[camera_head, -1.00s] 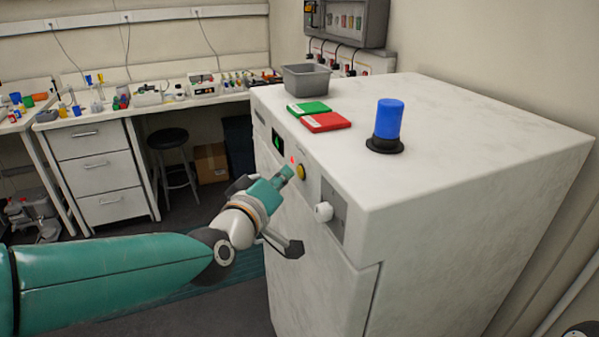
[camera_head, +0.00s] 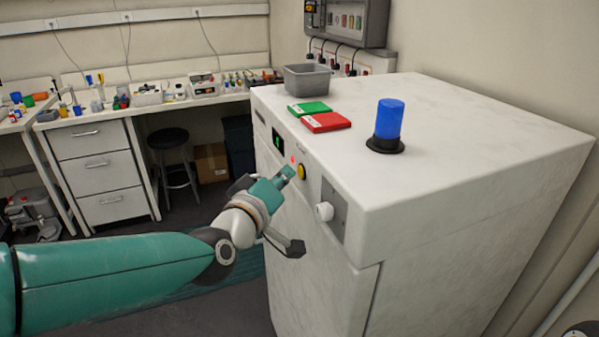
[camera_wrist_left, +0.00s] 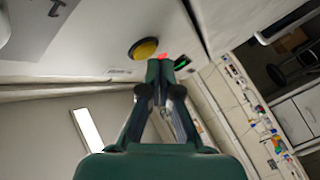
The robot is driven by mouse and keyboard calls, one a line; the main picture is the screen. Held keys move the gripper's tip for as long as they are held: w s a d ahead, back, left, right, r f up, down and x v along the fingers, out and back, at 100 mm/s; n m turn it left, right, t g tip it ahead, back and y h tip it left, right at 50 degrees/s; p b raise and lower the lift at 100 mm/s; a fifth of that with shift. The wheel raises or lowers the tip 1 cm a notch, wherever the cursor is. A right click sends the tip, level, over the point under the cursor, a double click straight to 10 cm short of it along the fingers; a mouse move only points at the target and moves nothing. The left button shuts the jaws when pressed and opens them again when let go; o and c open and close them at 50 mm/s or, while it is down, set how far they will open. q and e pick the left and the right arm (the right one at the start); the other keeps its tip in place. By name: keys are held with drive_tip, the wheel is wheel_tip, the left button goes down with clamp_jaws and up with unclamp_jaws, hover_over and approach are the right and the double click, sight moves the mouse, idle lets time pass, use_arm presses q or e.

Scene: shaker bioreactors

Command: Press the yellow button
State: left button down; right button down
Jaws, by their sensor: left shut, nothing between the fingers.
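The yellow button (camera_head: 301,172) is a round yellow cap in a dark ring on the front panel of the white machine (camera_head: 470,150). My left gripper (camera_head: 288,172) is shut and empty, its tip just left of the button in the head view. In the left wrist view, the yellow button (camera_wrist_left: 146,48) lies up and left of the shut fingertips (camera_wrist_left: 160,66). A small gap shows between tip and button there, and I cannot tell whether they touch.
A red light (camera_head: 293,160), a green display (camera_head: 278,142) and a white knob (camera_head: 324,211) sit near the button. On top are a grey bin (camera_head: 306,79), green and red boxes (camera_head: 325,122) and a blue beacon (camera_head: 388,120). A cluttered bench (camera_head: 160,100) stands behind.

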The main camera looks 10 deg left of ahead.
use_arm(q)
drive_tip(key=shift+w+d, duration=0.15)
drive_tip(key=shift+d, duration=0.3)
idle(0.4)
drive_tip(key=shift+a+b, duration=0.3)
drive_tip(key=shift+a, duration=0.05)
drive_tip(key=shift+s+a, duration=0.15)
drive_tip(key=shift+s, duration=0.1)
drive_tip(key=s+a+b, duration=0.3)
drive_tip(key=a+b, duration=0.1)
drive_tip(key=a, duration=0.1)
drive_tip(key=shift+s, duration=0.2)
idle(0.3)
